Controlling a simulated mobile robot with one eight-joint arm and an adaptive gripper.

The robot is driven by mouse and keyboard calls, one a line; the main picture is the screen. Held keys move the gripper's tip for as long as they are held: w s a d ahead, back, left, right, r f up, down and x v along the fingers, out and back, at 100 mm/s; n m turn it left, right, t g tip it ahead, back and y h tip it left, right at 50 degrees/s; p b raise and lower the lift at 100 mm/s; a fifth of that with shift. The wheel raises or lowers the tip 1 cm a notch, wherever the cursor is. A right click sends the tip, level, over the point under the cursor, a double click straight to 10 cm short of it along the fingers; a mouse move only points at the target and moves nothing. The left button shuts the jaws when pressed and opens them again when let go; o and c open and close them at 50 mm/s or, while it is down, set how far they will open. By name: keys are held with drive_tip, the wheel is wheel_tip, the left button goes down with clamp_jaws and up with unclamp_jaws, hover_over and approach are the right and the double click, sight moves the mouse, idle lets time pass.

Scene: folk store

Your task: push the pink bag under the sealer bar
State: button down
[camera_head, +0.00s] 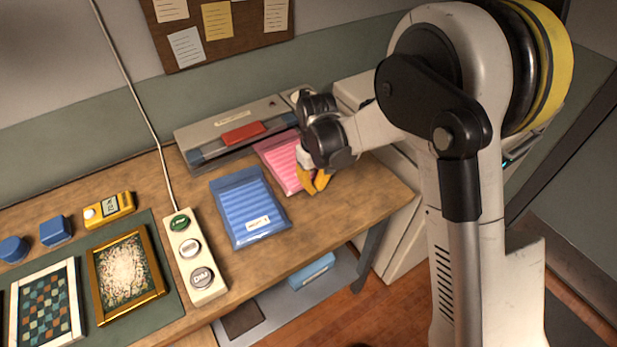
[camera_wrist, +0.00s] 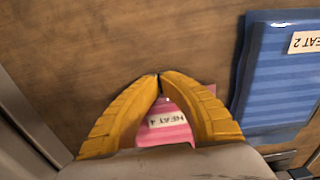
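The pink bag (camera_head: 279,157) lies on the wooden table with its far end close to the front of the sealer (camera_head: 236,132), a grey machine with a red handle. My gripper (camera_head: 315,187) is at the bag's near right end, over or beside it. In the wrist view the yellow fingers (camera_wrist: 159,76) meet at their tips, with the pink bag (camera_wrist: 166,128) and its white label showing between them. I cannot tell whether they touch the bag. My wrist hides the bag's right part. Whether the bag's far edge is under the bar is unclear.
A blue bag (camera_head: 250,207) lies just left of the pink one; it also shows in the wrist view (camera_wrist: 280,85). A button strip (camera_head: 194,255), a yellow timer (camera_head: 109,209) and framed pictures (camera_head: 127,275) stand further left. Bare table lies near the front right edge.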

drive_tip(key=shift+w+a, duration=0.5)
drive_tip(key=shift+w, duration=0.25)
drive_tip(key=shift+s+d, duration=0.1)
drive_tip(key=shift+s, duration=0.05)
drive_tip(key=shift+s+d, duration=0.45)
drive_tip(key=shift+s, duration=0.25)
drive_tip(key=shift+r+p, duration=2.45)
drive_tip(key=shift+r, duration=1.55)
